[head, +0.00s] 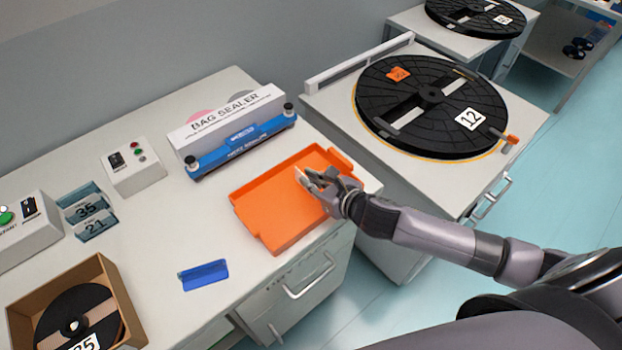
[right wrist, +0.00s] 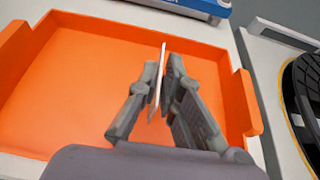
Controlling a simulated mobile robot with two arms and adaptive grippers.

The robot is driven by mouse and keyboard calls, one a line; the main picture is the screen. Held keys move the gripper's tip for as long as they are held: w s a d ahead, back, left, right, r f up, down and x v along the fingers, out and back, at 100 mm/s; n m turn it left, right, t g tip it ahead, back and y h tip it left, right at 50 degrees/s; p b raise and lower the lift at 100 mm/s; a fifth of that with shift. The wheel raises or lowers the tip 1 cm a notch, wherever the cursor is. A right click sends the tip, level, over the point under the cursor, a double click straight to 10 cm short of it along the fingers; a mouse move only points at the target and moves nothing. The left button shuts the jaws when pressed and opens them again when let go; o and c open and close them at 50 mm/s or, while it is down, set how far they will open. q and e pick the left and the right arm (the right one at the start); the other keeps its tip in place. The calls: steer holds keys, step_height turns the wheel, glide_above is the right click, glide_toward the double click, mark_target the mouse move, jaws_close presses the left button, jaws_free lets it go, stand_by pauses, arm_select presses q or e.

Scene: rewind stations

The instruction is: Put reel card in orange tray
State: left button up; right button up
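The orange tray (head: 272,208) lies on the white bench below the bag sealer, and it also fills much of the right wrist view (right wrist: 60,90). My right gripper (head: 308,180) is over the right part of the tray. It is shut on a thin pale card (right wrist: 157,82), seen edge-on between the fingers and held upright. The card's printed face cannot be read. In the head view only a small whitish part of the card (head: 302,175) shows. Whether it touches the tray floor is not clear. My left gripper is not in view.
The bag sealer (head: 238,135) stands behind the tray. A blue holder (head: 204,274) lies in front left, near a cardboard box (head: 112,290) with a reel. Slotted cards 35 and 21 (head: 92,218) stand at left. A large black reel (head: 425,105) marked 12 is at right.

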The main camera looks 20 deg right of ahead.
steer(key=o, duration=0.3)
steer(key=shift+o, duration=0.2)
steer(key=shift+r, duration=0.3)
steer(key=b+v, duration=0.1)
steer(key=v, duration=1.1)
steer(key=shift+f, duration=0.1)
